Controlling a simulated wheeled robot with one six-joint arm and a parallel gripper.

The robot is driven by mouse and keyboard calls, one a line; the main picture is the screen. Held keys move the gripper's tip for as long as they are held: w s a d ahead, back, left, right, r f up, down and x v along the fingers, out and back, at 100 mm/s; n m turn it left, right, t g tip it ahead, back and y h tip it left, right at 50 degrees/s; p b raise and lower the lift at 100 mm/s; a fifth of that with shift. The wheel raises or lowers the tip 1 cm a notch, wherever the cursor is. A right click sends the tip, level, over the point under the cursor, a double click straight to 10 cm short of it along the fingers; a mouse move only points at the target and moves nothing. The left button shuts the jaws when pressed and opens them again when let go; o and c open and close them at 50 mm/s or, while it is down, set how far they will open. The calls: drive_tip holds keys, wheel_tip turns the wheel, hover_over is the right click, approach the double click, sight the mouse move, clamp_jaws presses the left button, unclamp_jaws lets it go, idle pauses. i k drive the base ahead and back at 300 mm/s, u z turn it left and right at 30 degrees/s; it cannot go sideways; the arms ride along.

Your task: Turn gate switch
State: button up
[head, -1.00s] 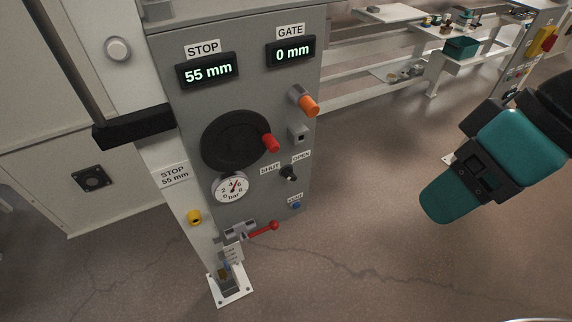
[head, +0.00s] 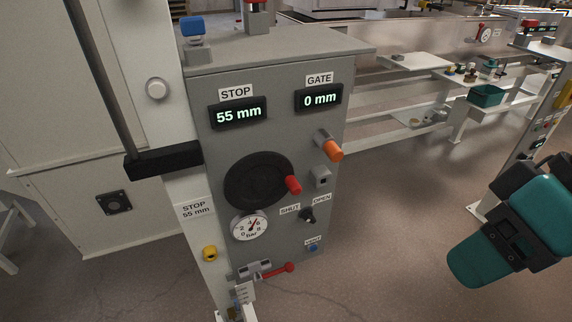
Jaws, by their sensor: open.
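The gate switch (head: 307,215) is a small black knob on the front of a grey control cabinet (head: 272,135). It sits between a SHUT label (head: 290,209) on its left and an OPEN label (head: 322,199) at its upper right. Which way it points is too small to tell. The GATE display (head: 320,97) reads 0 mm and the STOP display (head: 238,113) reads 55 mm. A teal and black part of my arm is at the right, apart from the cabinet. No gripper fingers show.
Around the switch are an orange-tipped knob (head: 333,151), a black handwheel (head: 256,180) with a red handle, a pressure gauge (head: 249,226), a blue VENT button (head: 312,248) and a red lever (head: 279,271). Floor (head: 400,200) right of the cabinet is clear. Benches stand behind.

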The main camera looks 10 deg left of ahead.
sight(306, 214)
drive_tip(key=z, duration=1.6)
drive_tip(key=k, duration=1.2)
drive_tip(key=u, duration=1.6)
drive_tip(key=i, duration=0.5)
drive_tip(key=z, duration=0.05)
